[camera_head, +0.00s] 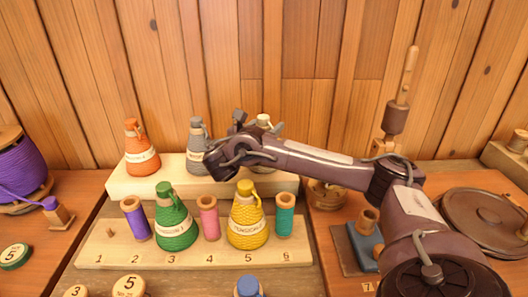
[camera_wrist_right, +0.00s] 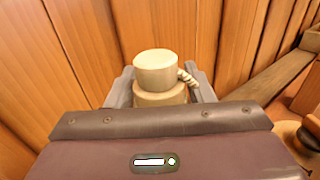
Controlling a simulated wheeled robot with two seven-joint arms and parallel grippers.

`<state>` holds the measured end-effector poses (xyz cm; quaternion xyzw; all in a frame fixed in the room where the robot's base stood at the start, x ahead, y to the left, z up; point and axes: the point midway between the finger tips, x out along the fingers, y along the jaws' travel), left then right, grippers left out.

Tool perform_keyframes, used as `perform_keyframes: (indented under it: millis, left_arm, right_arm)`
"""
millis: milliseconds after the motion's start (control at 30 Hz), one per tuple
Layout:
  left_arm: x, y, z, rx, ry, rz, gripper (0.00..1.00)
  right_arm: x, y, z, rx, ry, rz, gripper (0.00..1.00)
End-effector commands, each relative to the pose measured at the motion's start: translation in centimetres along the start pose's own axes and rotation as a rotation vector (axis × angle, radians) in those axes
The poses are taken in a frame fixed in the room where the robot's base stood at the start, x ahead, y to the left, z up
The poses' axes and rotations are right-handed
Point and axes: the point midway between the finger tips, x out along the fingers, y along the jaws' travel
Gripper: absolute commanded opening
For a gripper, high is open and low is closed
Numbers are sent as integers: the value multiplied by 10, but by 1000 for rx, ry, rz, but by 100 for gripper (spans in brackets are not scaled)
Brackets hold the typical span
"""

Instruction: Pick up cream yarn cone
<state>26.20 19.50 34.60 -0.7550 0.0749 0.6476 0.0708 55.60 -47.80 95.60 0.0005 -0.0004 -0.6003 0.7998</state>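The cream yarn cone (camera_head: 264,121) stands on the raised back shelf at its right end, partly hidden behind my right gripper and forearm. Its round cream cap (camera_wrist_right: 155,70) is in the middle of the right wrist view. My right gripper (camera_head: 259,127) is at the cone's top, with one finger on each side of it. The right wrist view shows the two fingers (camera_wrist_right: 160,88) flanking the neck below the cap. They look open, though the neck hides part of the inner faces. My left gripper is not in view.
An orange cone (camera_head: 142,153) and a grey cone (camera_head: 197,150) stand on the same shelf (camera_head: 118,183). A numbered board (camera_head: 110,250) in front holds green and yellow cones and several spools. A wooden wall rises close behind. A spindle post (camera_head: 397,115) stands at right.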

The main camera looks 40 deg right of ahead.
Motion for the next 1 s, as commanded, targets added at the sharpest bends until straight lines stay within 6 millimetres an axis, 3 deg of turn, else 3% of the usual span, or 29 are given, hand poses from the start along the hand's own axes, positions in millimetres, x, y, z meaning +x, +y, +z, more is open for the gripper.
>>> perform_keyframes:
  millis: [33, 233, 667, 867, 1000]
  left_arm:
    - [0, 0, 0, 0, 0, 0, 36]
    - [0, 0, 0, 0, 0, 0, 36]
    - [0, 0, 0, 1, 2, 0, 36]
    - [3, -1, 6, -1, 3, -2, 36]
    - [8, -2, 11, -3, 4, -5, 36]
  right_arm:
    - [0, 0, 0, -2, 0, 1, 26]
    - [0, 0, -1, -2, 0, 1, 0]
    - [0, 0, 7, 1, 0, 0, 0]
    - [0, 0, 33, 5, 0, 1, 0]
    - [0, 0, 66, 8, 0, 0, 0]
